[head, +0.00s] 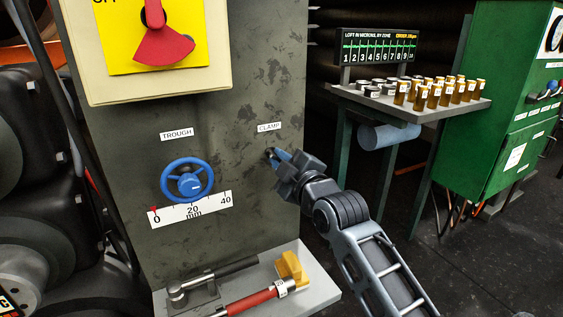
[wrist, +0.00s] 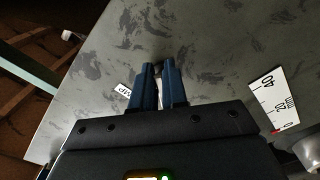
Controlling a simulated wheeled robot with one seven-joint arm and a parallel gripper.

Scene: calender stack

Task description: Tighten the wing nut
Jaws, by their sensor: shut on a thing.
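The wing nut (head: 269,153) is a small dark piece on the grey panel, just below the CLAMP label (head: 269,127) in the head view. My gripper (head: 277,156) reaches it from the lower right, with its blue fingers at the panel face. In the wrist view the fingers of my gripper (wrist: 158,72) are close together, shut on the wing nut (wrist: 158,68). Only a small dark bit of the nut shows between the fingertips. The fingers hide most of it, so its turn angle cannot be told.
A blue handwheel (head: 187,180) labelled TROUGH sits left of my gripper, above a white scale (head: 190,209). Below, a grey ledge (head: 318,285) carries a red-handled tool (head: 250,302) and a yellow block (head: 291,268). A table with several amber jars (head: 434,96) stands at right.

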